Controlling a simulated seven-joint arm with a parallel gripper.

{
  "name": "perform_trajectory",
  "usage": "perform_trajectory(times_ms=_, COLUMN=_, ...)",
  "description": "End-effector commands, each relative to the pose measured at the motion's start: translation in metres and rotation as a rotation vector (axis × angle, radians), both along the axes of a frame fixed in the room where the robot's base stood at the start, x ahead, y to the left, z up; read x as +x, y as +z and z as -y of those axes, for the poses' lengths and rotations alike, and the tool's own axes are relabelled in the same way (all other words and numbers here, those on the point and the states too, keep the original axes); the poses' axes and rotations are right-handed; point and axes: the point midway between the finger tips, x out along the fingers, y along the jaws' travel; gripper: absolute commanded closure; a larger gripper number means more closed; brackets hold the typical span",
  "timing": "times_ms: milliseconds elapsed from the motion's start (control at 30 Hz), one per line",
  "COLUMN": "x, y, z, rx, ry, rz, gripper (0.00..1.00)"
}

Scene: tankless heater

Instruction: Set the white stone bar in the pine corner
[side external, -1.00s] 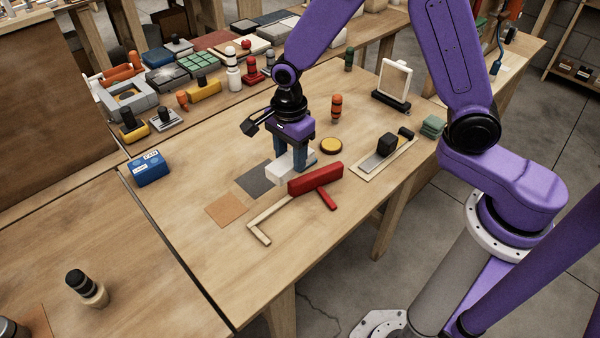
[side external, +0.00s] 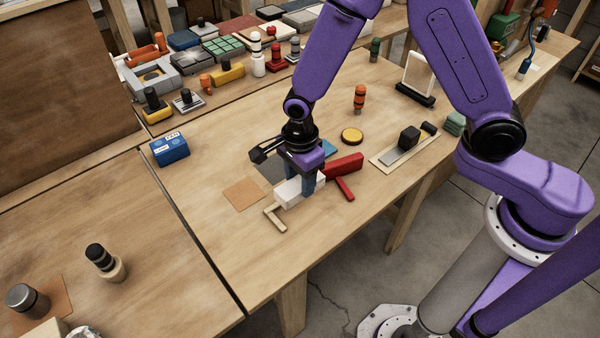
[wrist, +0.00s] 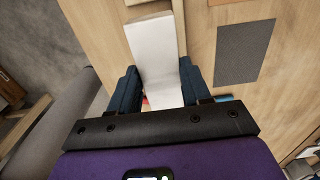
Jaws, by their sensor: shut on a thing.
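The white stone bar (side external: 292,191) is between the fingers of my gripper (side external: 308,183), which is shut on it. In the wrist view the bar (wrist: 156,50) points away from my gripper (wrist: 157,88), between the two dark blue fingers. The pine corner (side external: 273,217) is an L of thin pine strips on the table. Its short leg shows in front of the bar; most of its long leg is hidden by the bar. In the wrist view a pine strip (wrist: 181,15) runs close along the bar's right side. I cannot tell whether the bar touches the table.
A red T-shaped piece (side external: 344,164) lies close to the right of my gripper. A dark grey square (side external: 271,170) and an orange-brown square (side external: 244,194) lie to the left. A yellow disc (side external: 352,135) and a blue box (side external: 170,150) stand farther off.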

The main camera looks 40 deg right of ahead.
Motion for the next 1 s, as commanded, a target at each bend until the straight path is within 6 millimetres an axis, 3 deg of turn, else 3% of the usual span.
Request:
perform_trajectory(times_ms=433, x=0.0, y=-0.04, z=0.0, rx=0.0, ry=0.001, rz=0.0, gripper=0.95)
perform_trajectory(times_ms=1000, x=0.0, y=-0.047, z=0.0, rx=0.001, ry=0.001, rz=0.001, gripper=0.95)
